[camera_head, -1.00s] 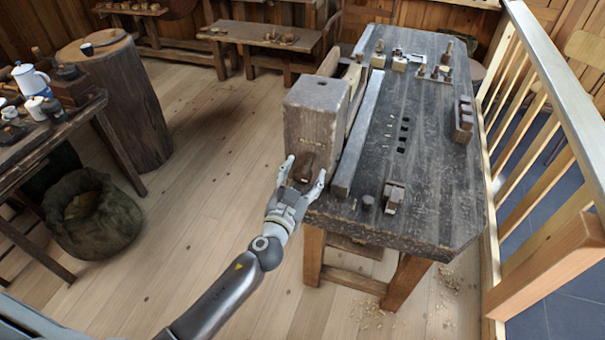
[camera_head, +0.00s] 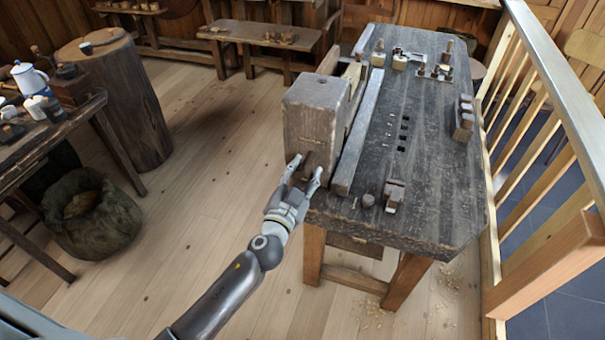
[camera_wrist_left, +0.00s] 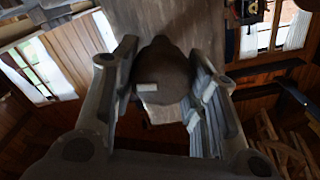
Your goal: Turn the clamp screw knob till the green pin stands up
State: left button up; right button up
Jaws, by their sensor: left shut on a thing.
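The clamp screw knob (camera_head: 309,164) is a dark brown turned knob low on the front face of a big wooden clamp block (camera_head: 312,125) at the bench's left end. My left gripper (camera_head: 307,170) is at the knob, one finger on each side, shut on it. In the left wrist view the knob (camera_wrist_left: 165,70) sits between both fingers, with a small pale mark on its face. I cannot make out a green pin in either view. My right gripper is not in view.
The dark workbench (camera_head: 430,190) carries small wooden pieces and a long bar (camera_head: 358,135) beside the clamp. A wooden railing (camera_head: 545,80) runs along its right side. At left are a table with pots, a stump (camera_head: 125,105) and a sack (camera_head: 95,220). The floor between is clear.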

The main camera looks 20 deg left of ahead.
pick_arm(q)
jog(key=m, duration=0.5)
jog(key=shift+d+f+m+b, duration=0.1)
jog(key=shift+f+m+b, duration=0.05)
jog(key=shift+m+b, duration=0.15)
jog(key=m, duration=0.6)
jog(key=shift+f, duration=0.2)
jog(key=m, duration=0.3)
jog(key=m+p, duration=0.1)
jog(key=m, duration=0.2)
jog(key=shift+f+m, duration=0.2)
jog(key=shift+m, duration=0.1)
jog(key=m, duration=0.3)
jog(key=m+p, duration=0.1)
jog(key=m, duration=0.1)
jog(key=shift+f, duration=0.25)
jog(key=shift+m, duration=0.3)
jog(key=o, duration=0.7)
jog(key=shift+c, duration=0.2)
jog(key=o, duration=0.4)
jog(key=shift+s+r, duration=0.2)
jog(key=shift+r, duration=0.1)
